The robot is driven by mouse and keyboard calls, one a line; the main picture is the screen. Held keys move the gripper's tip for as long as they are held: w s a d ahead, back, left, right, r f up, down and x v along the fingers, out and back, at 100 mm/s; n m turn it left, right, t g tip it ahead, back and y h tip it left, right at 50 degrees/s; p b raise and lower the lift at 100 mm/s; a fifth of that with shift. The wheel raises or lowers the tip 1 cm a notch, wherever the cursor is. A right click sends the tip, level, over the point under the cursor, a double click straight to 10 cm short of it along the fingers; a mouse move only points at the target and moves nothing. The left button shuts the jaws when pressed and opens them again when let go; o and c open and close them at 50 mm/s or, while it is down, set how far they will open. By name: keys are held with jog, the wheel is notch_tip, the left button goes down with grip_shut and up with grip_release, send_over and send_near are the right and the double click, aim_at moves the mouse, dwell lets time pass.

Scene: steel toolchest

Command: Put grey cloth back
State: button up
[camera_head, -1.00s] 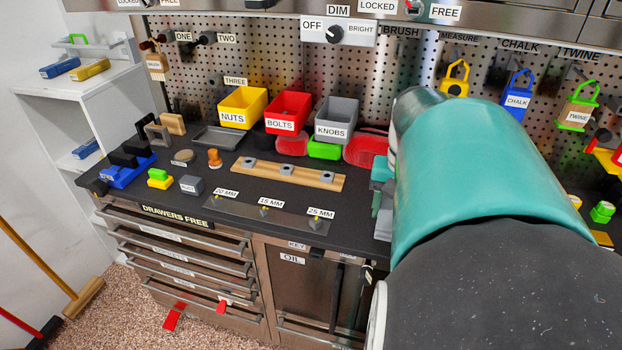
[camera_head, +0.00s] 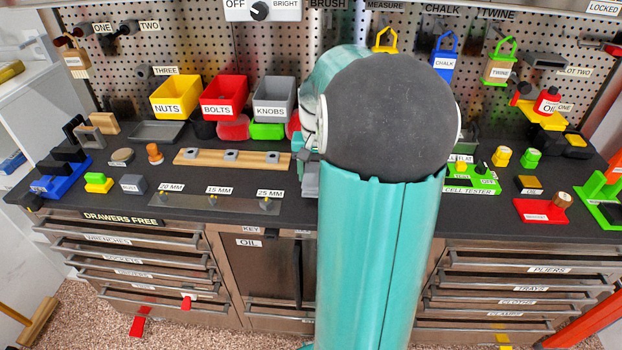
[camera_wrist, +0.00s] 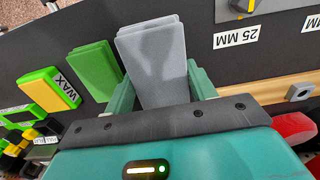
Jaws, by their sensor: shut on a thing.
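The grey cloth (camera_wrist: 155,60) is a flat, layered grey pad held between the two teal fingers of my gripper (camera_wrist: 162,82) in the wrist view. A green cloth (camera_wrist: 95,70) lies on the dark worktop beside it, just left of the fingers. In the head view, a grey piece that looks like the cloth (camera_head: 310,181) shows at the left edge of my arm, right of the 25 MM label. My arm hides most of the gripper and the worktop behind it there. I cannot tell whether the cloth touches the worktop.
A yellow-green WAX block (camera_wrist: 50,90) lies left of the green cloth. A wooden strip with grey nuts (camera_head: 232,157) lies left of my gripper. NUTS (camera_head: 175,97), BOLTS (camera_head: 224,97) and KNOBS (camera_head: 274,100) bins stand behind. A red tray (camera_head: 540,211) sits at right.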

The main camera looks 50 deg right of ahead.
aim_at(314, 183)
jog(key=f, duration=0.2)
jog(key=w+f, duration=0.1)
jog(key=shift+w+d+f, duration=0.1)
jog(key=shift+d+f, duration=0.15)
jog(key=shift+f, duration=0.25)
jog(key=shift+f, duration=0.4)
jog(key=shift+f, duration=0.1)
jog(key=o, duration=1.3)
notch_tip(314, 183, up, 14)
jog(key=shift+a+r, duration=0.1)
jog(key=shift+r, duration=0.1)
